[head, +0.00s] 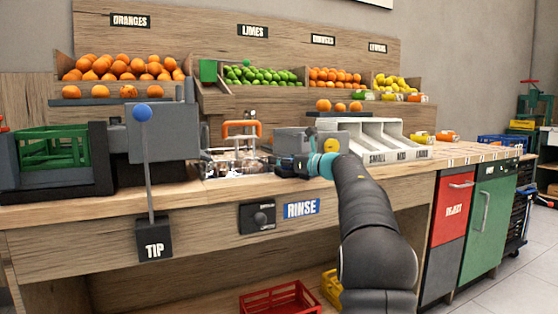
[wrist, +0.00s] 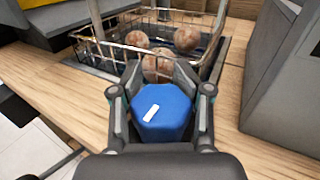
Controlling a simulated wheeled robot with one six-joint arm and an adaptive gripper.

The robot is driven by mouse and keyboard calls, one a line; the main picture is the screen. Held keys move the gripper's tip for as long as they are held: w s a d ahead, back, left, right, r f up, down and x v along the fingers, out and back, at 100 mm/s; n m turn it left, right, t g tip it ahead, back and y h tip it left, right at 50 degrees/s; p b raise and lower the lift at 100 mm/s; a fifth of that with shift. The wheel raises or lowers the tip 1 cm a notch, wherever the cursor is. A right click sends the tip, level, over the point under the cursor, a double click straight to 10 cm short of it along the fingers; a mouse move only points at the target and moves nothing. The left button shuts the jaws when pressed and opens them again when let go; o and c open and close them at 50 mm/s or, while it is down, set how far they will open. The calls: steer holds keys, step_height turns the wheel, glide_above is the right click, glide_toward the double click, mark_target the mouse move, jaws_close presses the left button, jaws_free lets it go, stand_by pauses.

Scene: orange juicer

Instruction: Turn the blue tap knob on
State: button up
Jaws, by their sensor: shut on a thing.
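The blue tap knob (wrist: 163,112) sits between the two fingers of my gripper (wrist: 160,100) in the wrist view. It is a faceted blue knob with a white mark that slants across its top. The fingers press on its left and right sides. In the head view my gripper (head: 290,165) is at the counter, just right of the sink basket. The knob is hidden there behind my gripper and arm.
A wire basket (wrist: 110,45) with several brown round fruits (wrist: 187,39) lies in the sink just beyond the knob. A grey box (wrist: 285,85) stands close on the right. An orange handle (head: 242,125) rises behind the basket. The sorting tray (head: 385,138) is to the right.

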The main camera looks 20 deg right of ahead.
steer(key=shift+d+f, duration=0.15)
steer(key=o, duration=0.9)
steer(key=shift+s+d, duration=0.1)
steer(key=shift+s, duration=0.1)
steer(key=v, duration=1.1)
steer(key=shift+s+d, duration=0.15)
steer(key=shift+s, duration=0.25)
